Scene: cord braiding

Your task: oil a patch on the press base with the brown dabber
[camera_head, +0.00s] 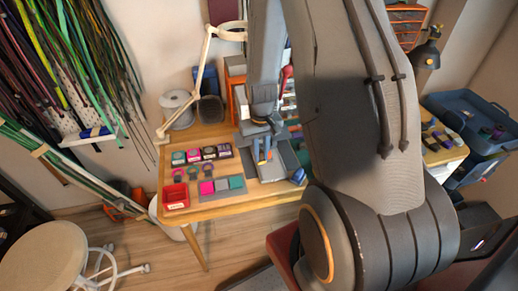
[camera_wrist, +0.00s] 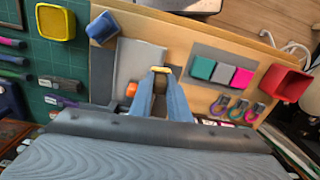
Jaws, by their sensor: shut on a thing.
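My gripper (camera_wrist: 161,82) points down over the grey press base (camera_wrist: 132,64). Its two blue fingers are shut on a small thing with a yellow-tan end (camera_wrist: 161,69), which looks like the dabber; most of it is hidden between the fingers. In the head view my gripper (camera_head: 262,152) is over the grey press base (camera_head: 270,172) on the wooden table. I cannot tell whether the held thing touches the base. An orange part (camera_wrist: 131,90) shows left of the fingers in the wrist view. No oiled patch can be made out.
A grey tray with teal and pink pads (camera_head: 222,188) and a red bin (camera_head: 176,196) are left of the base. A row of small boxes (camera_head: 201,155) lies behind. A blue block (camera_wrist: 103,28) and yellow dish (camera_wrist: 55,22) are near the base.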

